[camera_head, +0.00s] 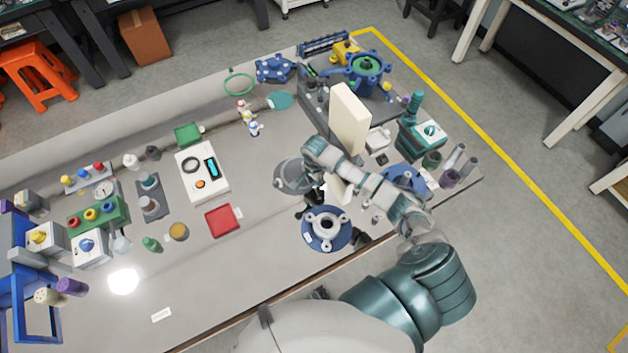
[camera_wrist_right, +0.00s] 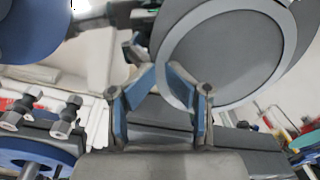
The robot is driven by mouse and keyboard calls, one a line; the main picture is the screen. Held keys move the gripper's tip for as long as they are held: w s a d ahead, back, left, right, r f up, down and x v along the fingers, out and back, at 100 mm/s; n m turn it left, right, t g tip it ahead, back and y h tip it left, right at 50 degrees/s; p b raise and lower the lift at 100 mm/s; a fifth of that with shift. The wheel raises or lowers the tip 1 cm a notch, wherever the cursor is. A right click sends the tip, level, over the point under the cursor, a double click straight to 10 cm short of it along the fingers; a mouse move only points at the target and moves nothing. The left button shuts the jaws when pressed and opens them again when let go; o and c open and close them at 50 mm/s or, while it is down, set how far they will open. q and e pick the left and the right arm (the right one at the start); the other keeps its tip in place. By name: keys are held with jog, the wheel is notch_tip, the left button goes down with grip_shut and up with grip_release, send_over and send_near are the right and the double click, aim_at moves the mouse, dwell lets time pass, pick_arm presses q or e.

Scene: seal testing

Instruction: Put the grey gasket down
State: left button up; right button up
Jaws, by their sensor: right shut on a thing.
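The grey gasket (camera_head: 292,176) shows in the head view as a flat grey disc, partly hidden by my right wrist. In the right wrist view the gasket (camera_wrist_right: 222,52) is large and tilted, dark grey with a paler rim. My right gripper (camera_wrist_right: 176,82) has its two blue-lined fingers at the gasket's lower left edge and is shut on it. In the head view the right gripper (camera_head: 312,193) is small and dark, just above and left of a blue flange (camera_head: 313,241). The contact itself is not clear there. My left gripper is not in view.
A red tray (camera_head: 222,221) and a white panel (camera_head: 205,188) lie to the left. A tall cream block (camera_head: 349,118) stands behind my right arm. Bare table lies between the red tray and the blue flange.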

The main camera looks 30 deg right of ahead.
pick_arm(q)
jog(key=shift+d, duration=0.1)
pick_arm(e)
jog(key=shift+s+f, duration=0.1)
jog(key=shift+r+p, duration=0.7)
jog(key=shift+r, duration=0.1)
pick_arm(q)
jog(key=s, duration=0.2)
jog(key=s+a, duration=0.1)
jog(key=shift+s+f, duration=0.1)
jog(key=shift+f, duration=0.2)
pick_arm(e)
notch_tip(320, 180, up, 12)
jog(key=shift+s, duration=0.15)
jog(key=shift+f, duration=0.1)
